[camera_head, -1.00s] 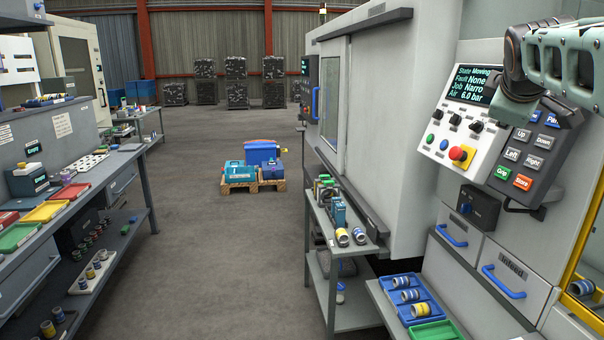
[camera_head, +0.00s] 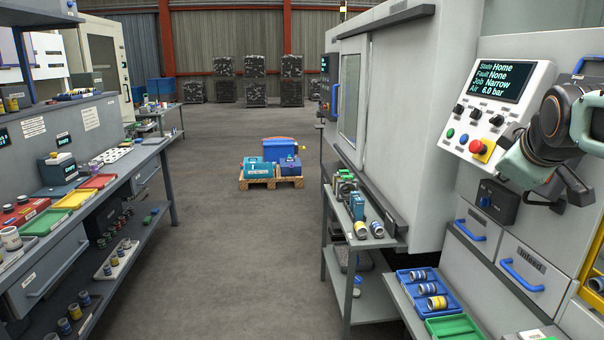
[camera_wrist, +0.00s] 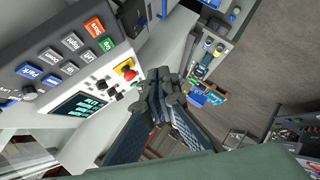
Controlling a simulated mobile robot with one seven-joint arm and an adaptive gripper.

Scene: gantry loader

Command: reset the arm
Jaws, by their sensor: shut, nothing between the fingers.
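The machine's control panel (camera_head: 498,105) is at the right in the head view. Its screen (camera_head: 497,80) reads State Home, Fault None, Job Narrow, Air 6.0 bar. The red stop button (camera_head: 479,147) shows below it. My arm hides most of the button keypad in the head view. The wrist view shows the keypad (camera_wrist: 52,62) at upper left, with Park, arrow, Grip and Store buttons. My gripper (camera_wrist: 160,82) is shut and empty in the wrist view, apart from the panel. Its fingers are hard to make out in the head view.
A blue tray (camera_head: 455,297) with several cans and a green tray (camera_head: 462,326) lie below the panel. A narrow cart (camera_head: 345,255) stands beside the machine. A workbench (camera_head: 150,152) runs along the left. A pallet (camera_head: 270,182) with boxes sits on otherwise clear floor.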

